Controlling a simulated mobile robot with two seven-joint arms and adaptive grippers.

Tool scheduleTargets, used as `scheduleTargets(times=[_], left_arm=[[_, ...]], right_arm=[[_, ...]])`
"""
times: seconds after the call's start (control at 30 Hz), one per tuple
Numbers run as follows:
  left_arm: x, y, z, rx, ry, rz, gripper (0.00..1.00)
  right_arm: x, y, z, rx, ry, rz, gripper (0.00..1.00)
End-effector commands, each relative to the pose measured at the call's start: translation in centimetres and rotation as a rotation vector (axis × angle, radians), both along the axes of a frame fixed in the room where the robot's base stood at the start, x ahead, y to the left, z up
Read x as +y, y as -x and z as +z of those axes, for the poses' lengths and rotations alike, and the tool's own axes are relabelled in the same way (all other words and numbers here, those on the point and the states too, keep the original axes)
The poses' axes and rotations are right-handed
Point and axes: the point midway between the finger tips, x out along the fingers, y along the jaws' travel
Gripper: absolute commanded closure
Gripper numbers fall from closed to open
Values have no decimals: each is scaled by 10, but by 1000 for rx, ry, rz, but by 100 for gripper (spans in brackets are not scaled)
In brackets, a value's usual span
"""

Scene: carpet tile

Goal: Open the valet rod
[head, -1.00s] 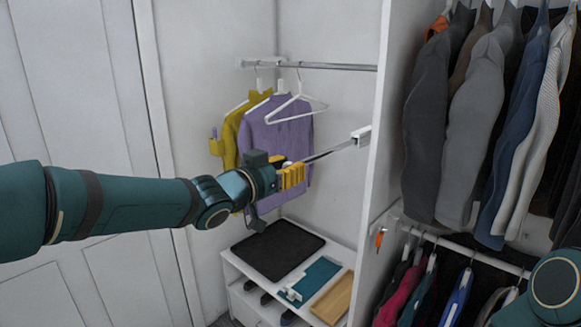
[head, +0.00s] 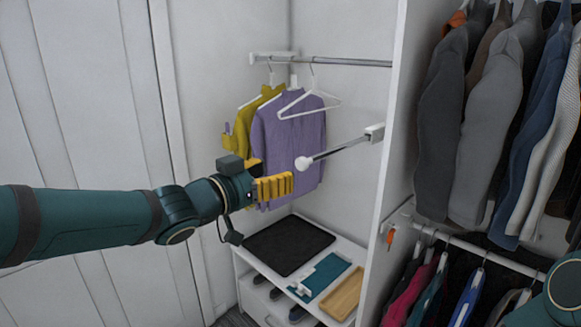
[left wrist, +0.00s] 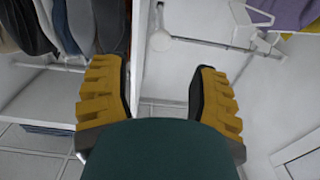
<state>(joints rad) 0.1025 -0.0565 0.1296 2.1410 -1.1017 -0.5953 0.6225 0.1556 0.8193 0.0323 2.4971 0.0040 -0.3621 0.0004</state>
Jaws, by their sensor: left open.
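The valet rod (head: 338,152) is a thin metal rod with a white ball knob (head: 302,163) at its free end. It sticks out to the left from a white bracket (head: 374,133) on the closet's divider panel. My left gripper (head: 290,184), with yellow fingers, is open and empty, just left of and below the knob and apart from it. In the left wrist view the knob (left wrist: 160,41) shows beyond the gap between the open fingers (left wrist: 157,68). My right gripper is out of the picture.
A purple sweater (head: 288,145) and a yellow garment (head: 247,135) hang behind from a fixed rail (head: 345,62). Below stands a white shelf unit with a black mat (head: 288,246). Jackets (head: 488,110) hang right of the divider panel (head: 392,110).

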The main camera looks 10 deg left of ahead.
Motion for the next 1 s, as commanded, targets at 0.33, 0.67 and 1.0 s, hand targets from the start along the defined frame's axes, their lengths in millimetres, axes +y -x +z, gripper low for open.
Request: scheduleTargets(times=[0.33,0.67,1.0], left_arm=[[21,32,0,1,1,0,40],[22,33,0,1,1,-1,40],[17,12,-63,118,43,30,40]], right_arm=[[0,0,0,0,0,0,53],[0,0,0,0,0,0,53],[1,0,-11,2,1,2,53]])
